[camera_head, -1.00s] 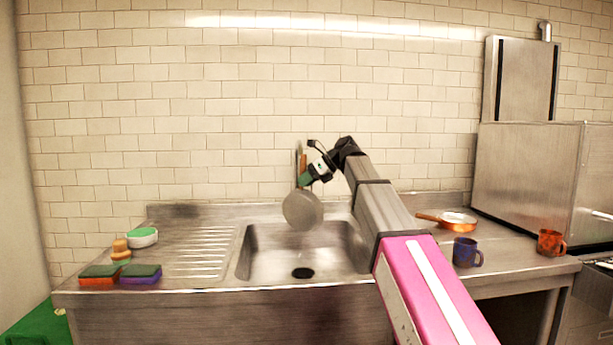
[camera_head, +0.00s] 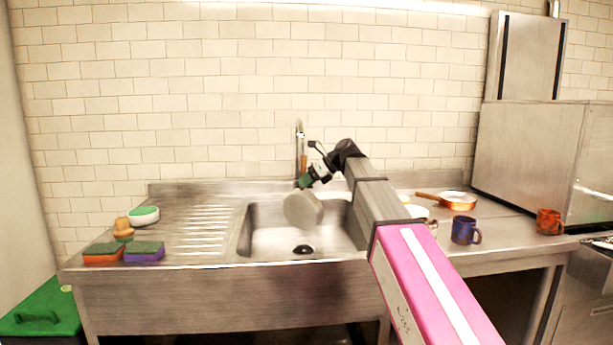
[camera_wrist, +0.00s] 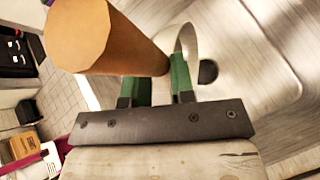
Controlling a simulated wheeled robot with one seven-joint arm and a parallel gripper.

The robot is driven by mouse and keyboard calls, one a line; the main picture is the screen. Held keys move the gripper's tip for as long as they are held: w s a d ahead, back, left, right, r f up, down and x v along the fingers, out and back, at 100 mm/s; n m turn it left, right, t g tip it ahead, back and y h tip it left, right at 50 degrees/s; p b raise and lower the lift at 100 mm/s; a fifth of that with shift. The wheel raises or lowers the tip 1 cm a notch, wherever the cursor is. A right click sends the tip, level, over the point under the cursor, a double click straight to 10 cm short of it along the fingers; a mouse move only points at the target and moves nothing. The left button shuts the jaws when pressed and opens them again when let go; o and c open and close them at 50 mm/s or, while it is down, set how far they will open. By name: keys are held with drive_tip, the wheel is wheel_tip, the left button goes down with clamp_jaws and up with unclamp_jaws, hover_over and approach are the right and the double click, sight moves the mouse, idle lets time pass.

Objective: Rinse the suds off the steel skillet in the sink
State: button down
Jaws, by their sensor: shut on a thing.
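The steel skillet (camera_head: 303,210) hangs tilted over the sink (camera_head: 243,243), its round pan face turned roughly toward the head camera. My gripper (camera_head: 306,181) is above it, shut on its handle. In the wrist view the thick wooden handle (camera_wrist: 95,38) passes between the green fingers of my gripper (camera_wrist: 161,88), and a thin curve of the pan rim (camera_wrist: 187,42) shows beyond them. The faucet (camera_head: 299,140) rises behind the sink, close to the skillet in the picture. No suds or running water can be made out.
Sponges (camera_head: 144,251), a brush (camera_head: 123,226) and a green-and-white dish (camera_head: 144,215) sit left of the ribbed drainboard (camera_head: 200,235). Right of the sink are a copper pan (camera_head: 457,201), a blue mug (camera_head: 465,231) and an orange mug (camera_head: 549,222).

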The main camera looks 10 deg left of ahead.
sight(305, 160)
drive_tip(key=shift+f, duration=6.85)
drive_tip(key=shift+r, duration=10.65)
